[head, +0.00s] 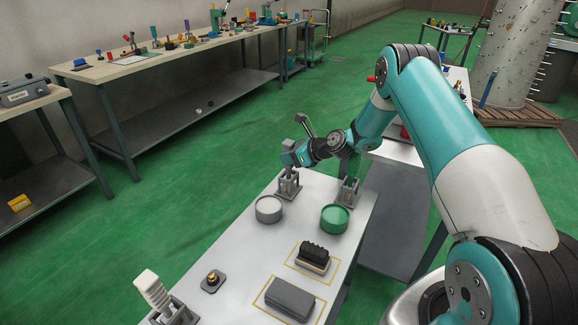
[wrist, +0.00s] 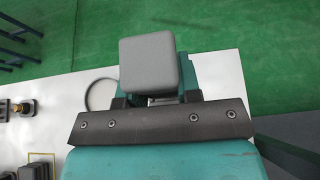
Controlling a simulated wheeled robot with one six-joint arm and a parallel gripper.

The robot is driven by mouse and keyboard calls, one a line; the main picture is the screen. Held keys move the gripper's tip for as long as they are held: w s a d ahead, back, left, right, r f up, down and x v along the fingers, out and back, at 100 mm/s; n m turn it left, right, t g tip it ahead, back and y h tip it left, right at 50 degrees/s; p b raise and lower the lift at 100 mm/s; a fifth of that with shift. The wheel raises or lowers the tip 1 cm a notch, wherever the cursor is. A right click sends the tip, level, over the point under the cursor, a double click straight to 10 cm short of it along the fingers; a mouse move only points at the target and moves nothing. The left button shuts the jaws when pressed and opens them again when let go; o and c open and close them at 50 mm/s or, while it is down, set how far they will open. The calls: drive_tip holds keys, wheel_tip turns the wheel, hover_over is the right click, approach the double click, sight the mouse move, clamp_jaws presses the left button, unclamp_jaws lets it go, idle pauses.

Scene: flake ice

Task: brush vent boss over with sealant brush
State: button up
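My gripper (head: 289,158) is at the left holder (head: 289,188) at the far end of the white table. In the wrist view, a grey block-like handle end (wrist: 150,65) stands between the fingers of my gripper (wrist: 158,96). The block hides the fingertips, so I cannot tell whether they press on it. Whether this is the sealant brush's handle is unclear, as its lower part is hidden. A small dark-based fitting with a brass centre, likely the vent boss (head: 212,281), sits on the table's left side, well apart from my gripper.
A grey pot (head: 269,209) and a green pot (head: 334,218) stand near the holders. A second holder (head: 348,191) is to the right. A black-bristled block (head: 313,257), a grey block (head: 290,298) and a white ribbed handle (head: 152,289) in a holder are nearer.

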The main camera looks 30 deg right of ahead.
sight(289, 142)
clamp_jaws()
drive_tip(key=shift+r, duration=0.15)
drive_tip(key=shift+r+p, duration=0.85)
drive_tip(key=shift+r, duration=0.05)
drive_tip(key=shift+r+p, duration=1.95)
drive_tip(key=shift+r, duration=0.65)
